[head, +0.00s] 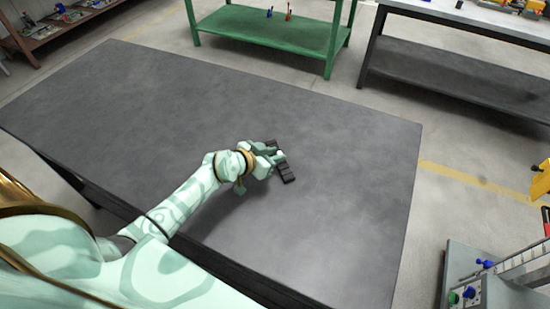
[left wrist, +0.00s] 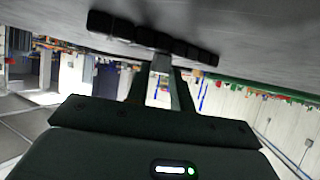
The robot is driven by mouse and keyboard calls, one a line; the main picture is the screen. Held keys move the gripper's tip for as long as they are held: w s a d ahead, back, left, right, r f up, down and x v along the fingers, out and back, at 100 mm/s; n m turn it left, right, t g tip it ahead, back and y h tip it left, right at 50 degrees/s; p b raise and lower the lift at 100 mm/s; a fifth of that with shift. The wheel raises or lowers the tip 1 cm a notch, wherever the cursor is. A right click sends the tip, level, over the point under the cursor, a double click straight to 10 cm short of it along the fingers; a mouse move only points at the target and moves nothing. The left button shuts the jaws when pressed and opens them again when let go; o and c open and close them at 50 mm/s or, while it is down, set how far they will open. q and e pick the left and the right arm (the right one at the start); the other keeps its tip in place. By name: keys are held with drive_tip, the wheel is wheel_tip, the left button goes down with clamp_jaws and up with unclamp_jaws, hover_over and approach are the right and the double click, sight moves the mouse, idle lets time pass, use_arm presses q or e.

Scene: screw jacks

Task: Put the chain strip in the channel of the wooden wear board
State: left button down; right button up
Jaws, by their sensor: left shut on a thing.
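The chain strip (head: 286,174) is a short, black, segmented strip on or just above the dark table, near its middle. Its upper part is partly covered by my left gripper (head: 277,155), which is shut on it. In the left wrist view the chain strip (left wrist: 115,27) lies across the fingertips of the gripper (left wrist: 161,62), against the grey table surface. I cannot tell whether the strip touches the table. The wooden wear board does not show in either view. My right gripper does not show.
The large dark grey table (head: 140,100) is otherwise bare, with free room on all sides of the gripper. A green bench (head: 265,30) and another dark bench (head: 455,80) stand behind it. A grey machine (head: 500,280) with coloured knobs stands at the lower right.

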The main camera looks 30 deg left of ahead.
use_arm(q)
drive_tip(key=shift+r, duration=0.15)
drive_tip(key=c, duration=1.2)
unclamp_jaws()
